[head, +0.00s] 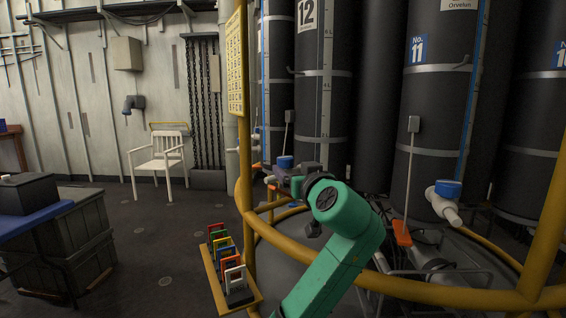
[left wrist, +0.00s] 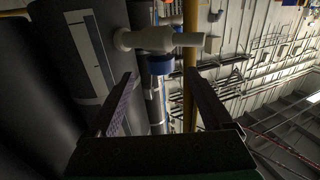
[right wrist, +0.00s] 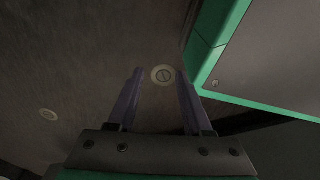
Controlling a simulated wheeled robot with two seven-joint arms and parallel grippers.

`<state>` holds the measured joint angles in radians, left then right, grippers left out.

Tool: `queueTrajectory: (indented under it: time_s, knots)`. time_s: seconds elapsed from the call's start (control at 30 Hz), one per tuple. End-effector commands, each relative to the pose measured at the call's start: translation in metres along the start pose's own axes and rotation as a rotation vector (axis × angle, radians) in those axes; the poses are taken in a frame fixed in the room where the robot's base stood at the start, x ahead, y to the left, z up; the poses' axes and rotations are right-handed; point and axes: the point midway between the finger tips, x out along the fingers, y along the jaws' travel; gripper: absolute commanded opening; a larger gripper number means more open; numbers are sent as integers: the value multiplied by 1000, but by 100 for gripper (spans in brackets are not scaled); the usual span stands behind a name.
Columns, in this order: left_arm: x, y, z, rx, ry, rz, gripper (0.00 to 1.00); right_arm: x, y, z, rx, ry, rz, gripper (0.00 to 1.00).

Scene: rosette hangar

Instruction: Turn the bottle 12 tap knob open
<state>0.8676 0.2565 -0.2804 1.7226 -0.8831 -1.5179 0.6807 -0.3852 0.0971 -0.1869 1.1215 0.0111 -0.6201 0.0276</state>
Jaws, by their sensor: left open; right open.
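The dark bottle 12 (head: 325,85) stands in the tank row in the head view, with its number label at the top. A blue tap knob (head: 285,162) shows low by this bottle, partly hidden by my left gripper (head: 276,172). In the left wrist view, a blue knob (left wrist: 159,65) under a white tap pipe (left wrist: 150,40) sits between the open fingertips of my left gripper (left wrist: 162,76). I see no clear contact. My right gripper (right wrist: 158,74) is open and empty above the dark floor, outside the head view.
A yellow rail (head: 410,290) curves before the bottles. Bottle 11 (head: 435,115) has its own blue-knobbed tap (head: 447,190) at the right.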

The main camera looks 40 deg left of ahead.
Motion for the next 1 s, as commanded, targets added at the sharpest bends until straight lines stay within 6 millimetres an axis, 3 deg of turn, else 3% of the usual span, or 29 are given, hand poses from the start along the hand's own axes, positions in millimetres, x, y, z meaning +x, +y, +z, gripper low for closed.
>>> queueTrajectory:
  time_s: [0.1,0.23,0.4,0.6,0.8,0.83,1.0]
  knots:
    - [32,-1,-2,2,1,-5,84,0,0,5,-3,-1,0,50]
    - [57,-1,-2,1,1,-3,84,2,0,10,-6,-2,1,50]
    - [70,-1,-1,-2,0,-1,84,4,1,14,-7,-1,2,50]
    - [70,-1,0,-3,0,-1,84,4,1,14,-7,-1,2,50]
    - [69,-1,0,-3,0,-1,8,4,1,13,-7,-1,2,50]
    - [69,-1,0,-3,0,-1,0,4,1,13,-7,-1,2,50]
    - [70,0,-1,-3,-4,-46,0,1,1,14,-8,3,2,50]
